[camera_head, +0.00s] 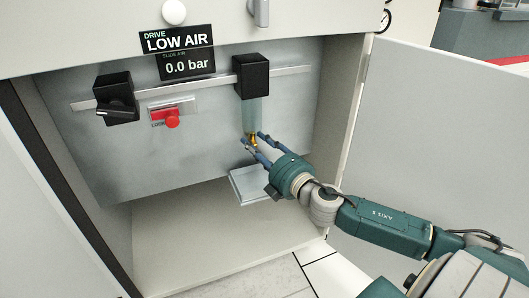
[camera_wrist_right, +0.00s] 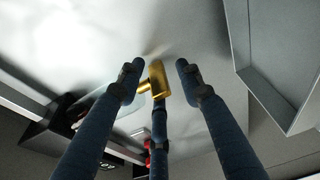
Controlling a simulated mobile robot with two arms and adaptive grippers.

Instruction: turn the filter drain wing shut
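The filter hangs on the back panel: a black block (camera_head: 251,76) with a clear bluish bowl (camera_head: 253,110) below it. The small brass drain wing (camera_head: 251,135) is at the bowl's lower end. In the right wrist view the brass drain wing (camera_wrist_right: 157,80) is a short bar with a stub to its left. My right gripper (camera_head: 253,138) reaches in from the lower right with its fingers spread around the wing. In the right wrist view, gaps show between the outer fingertips (camera_wrist_right: 160,75) and the brass; contact with the third finger behind cannot be told. My left gripper is out of view.
A shallow tray (camera_head: 236,187) sits below the wing. A black rotary knob (camera_head: 115,100) and a red knob (camera_head: 172,118) are on the panel's left. A display (camera_head: 187,66) reads 0.0 bar. The cabinet door (camera_head: 430,110) stands open at the right.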

